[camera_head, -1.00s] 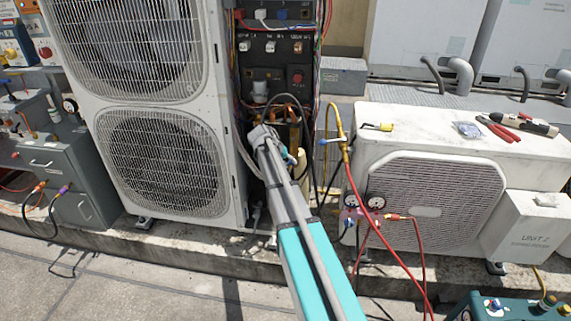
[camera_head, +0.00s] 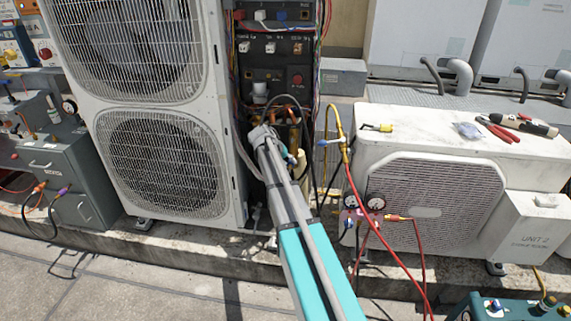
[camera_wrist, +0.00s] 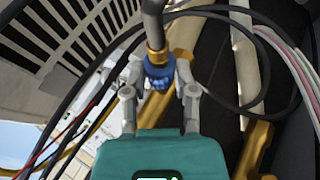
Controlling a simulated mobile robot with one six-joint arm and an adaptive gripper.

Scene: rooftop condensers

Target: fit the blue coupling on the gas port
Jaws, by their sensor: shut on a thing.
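My gripper (camera_wrist: 160,82) is shut on the blue coupling (camera_wrist: 159,76) in the wrist view. The coupling is a blue knurled collar below a brass ferrule on a grey hose (camera_wrist: 153,20). Brass-coloured pipes (camera_wrist: 185,40) run behind and beside it. I cannot tell which of them ends in the gas port, or whether the coupling touches it. In the head view my arm reaches into the open bay beside the tall condenser (camera_head: 160,165), and the coupling is hidden there.
Black cables (camera_wrist: 225,10) loop around my gripper in the wrist view. Right of my arm stand a red hose (camera_head: 365,205), gauges (camera_head: 363,202) and a low white condenser (camera_head: 430,155). A control panel (camera_head: 275,50) is above the bay.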

